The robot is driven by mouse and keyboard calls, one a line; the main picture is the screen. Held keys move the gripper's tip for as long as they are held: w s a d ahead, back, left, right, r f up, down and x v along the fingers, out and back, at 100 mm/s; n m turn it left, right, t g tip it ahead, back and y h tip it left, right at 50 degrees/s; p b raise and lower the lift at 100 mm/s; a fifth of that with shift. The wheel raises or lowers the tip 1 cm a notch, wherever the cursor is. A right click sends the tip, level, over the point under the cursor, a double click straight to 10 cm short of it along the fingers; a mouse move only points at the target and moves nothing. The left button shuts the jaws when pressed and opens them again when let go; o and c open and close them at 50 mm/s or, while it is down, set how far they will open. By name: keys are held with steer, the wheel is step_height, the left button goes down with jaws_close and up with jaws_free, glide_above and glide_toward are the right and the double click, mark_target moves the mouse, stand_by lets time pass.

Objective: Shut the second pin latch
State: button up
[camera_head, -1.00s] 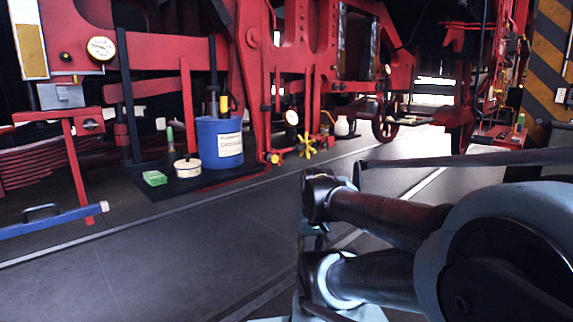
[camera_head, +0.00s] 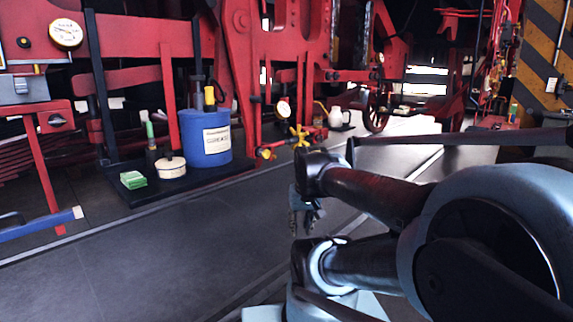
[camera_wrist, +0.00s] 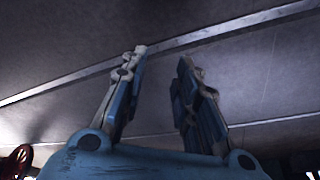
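No pin latch can be made out for certain in either view. A grey box (camera_head: 22,88) with a small fitting is on the red frame at the far left, and a dark fitting (camera_head: 57,119) sits on the red bracket below it; I cannot tell whether either is a latch. My gripper (camera_wrist: 163,55) is open and empty in the wrist view, its two fingers apart over the grey floor. In the head view my gripper (camera_head: 303,222) hangs small below my folded arm, clear of the red frame.
A black mat (camera_head: 123,193) holds a blue grease bucket (camera_head: 205,150), a cream tin (camera_head: 171,167) and a green block (camera_head: 133,180). A yellow valve wheel (camera_head: 300,137) is right of them. A blue bar (camera_head: 40,224) juts in at left. The floor (camera_head: 150,255) ahead is clear.

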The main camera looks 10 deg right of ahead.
steer(key=w+a+r+m+t+y, duration=0.1)
steer(key=w+r+t+y, duration=0.15)
steer(key=w, duration=0.65)
steer(key=w+a+r+m+t+y, duration=0.15)
steer(key=w+r, duration=0.25)
steer(key=w, duration=0.6)
steer(key=w+a+r+m+t+y, duration=0.1)
steer(key=w+a+r+m, duration=0.15)
steer(key=w, duration=0.65)
steer(key=w+d+f+m+t+y, duration=0.25)
steer(key=w+d, duration=0.25)
steer(key=w, duration=0.4)
steer(key=w+d+f+m+t+y, duration=0.2)
steer(key=w+d+m+t+y, duration=0.15)
steer(key=w, duration=0.55)
steer(key=x, duration=0.6)
steer(key=shift+w+d+h, duration=0.2)
steer(key=shift+w+h, duration=0.1)
steer(key=shift+w, duration=0.2)
steer(key=c, duration=0.7)
jaws_close()
